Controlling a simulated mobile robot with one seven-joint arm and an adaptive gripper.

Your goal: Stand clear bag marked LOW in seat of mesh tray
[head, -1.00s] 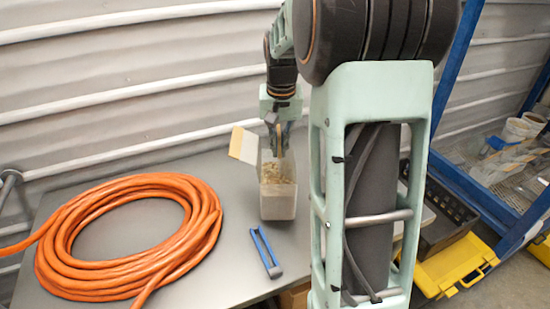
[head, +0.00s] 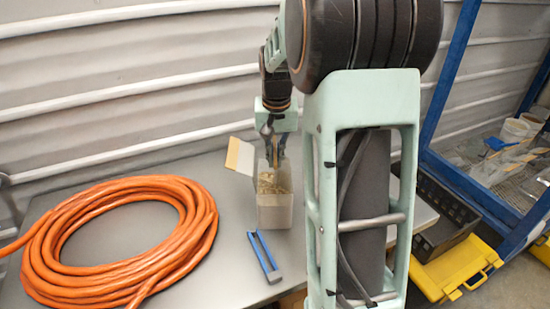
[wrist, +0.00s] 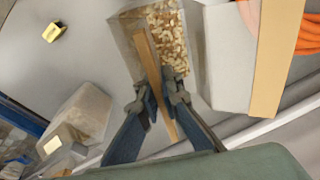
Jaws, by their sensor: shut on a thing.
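A clear bag (head: 275,212) with pale, chip-like contents is upright at the table's middle in the head view. The wrist view shows the bag (wrist: 172,35) from above, with a tan strip along its top. My gripper (wrist: 163,84) is shut on this strip; in the head view my gripper (head: 273,150) is at the bag's top. I cannot read any LOW mark or tell whether the bag touches the table. A black open tray (head: 447,218), possibly the mesh tray, is at the right, partly hidden by my arm.
An orange hose coil (head: 115,235) fills the table's left. A blue tool (head: 263,257) lies in front of the bag. A pale piece with a tan edge (head: 240,155) stands behind it. A yellow case (head: 455,268) and blue frame (head: 470,180) are at the right.

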